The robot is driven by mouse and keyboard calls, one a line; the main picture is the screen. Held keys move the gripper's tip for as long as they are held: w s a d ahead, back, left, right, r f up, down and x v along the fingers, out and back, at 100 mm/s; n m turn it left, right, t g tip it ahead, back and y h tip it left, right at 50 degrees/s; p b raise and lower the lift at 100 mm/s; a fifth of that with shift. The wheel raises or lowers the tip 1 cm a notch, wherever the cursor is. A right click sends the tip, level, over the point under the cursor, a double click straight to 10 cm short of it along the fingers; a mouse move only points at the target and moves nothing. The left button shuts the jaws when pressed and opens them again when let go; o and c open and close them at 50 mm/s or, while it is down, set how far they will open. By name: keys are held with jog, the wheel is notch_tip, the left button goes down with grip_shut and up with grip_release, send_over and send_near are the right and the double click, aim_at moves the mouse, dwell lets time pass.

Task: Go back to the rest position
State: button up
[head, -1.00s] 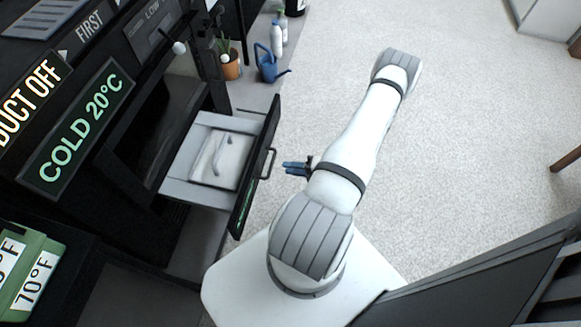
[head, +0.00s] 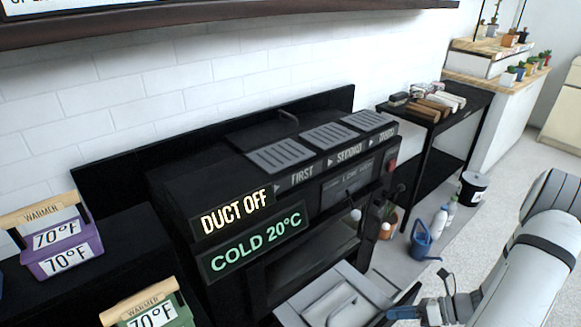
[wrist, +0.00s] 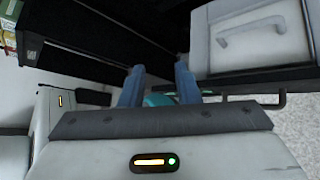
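My gripper (head: 405,313) shows at the lower right of the head view, in front of the pulled-out drawer, with part of my white arm beside it. In the wrist view its two blue fingers (wrist: 158,88) stand apart with a gap between them. A small teal patch shows between them; I cannot tell what it is. I see nothing clearly held. The open drawer (head: 345,290) holds a pale piece with a curved handle. It also shows at the upper right of the wrist view (wrist: 225,60), close to the fingers.
The black machine (head: 225,170) with lit signs stands behind the drawer. A purple box (head: 62,250) and a green box (head: 150,310) are at the left. A blue watering can (head: 421,240), white bottles and a black bucket (head: 472,190) stand near a black rack. Pale floor is open at the right.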

jog(key=s+a+r+n+h+p, duration=0.3)
jog(key=r+n+p, duration=0.3)
jog(key=r+n, duration=0.4)
jog(key=s+a+r+n+h+p, duration=0.3)
jog(key=r+n, duration=0.7)
jog(key=r, duration=1.2)
jog(key=s+a+r+n+h+p, duration=0.2)
jog(key=a+r+n+h+p, duration=0.4)
jog(key=r, duration=1)
jog(key=a+n+p, duration=0.2)
jog(key=n+p, duration=0.2)
jog(key=p, duration=0.1)
jog(key=shift+s+n+g, duration=0.3)
jog(key=shift+s+g, duration=0.1)
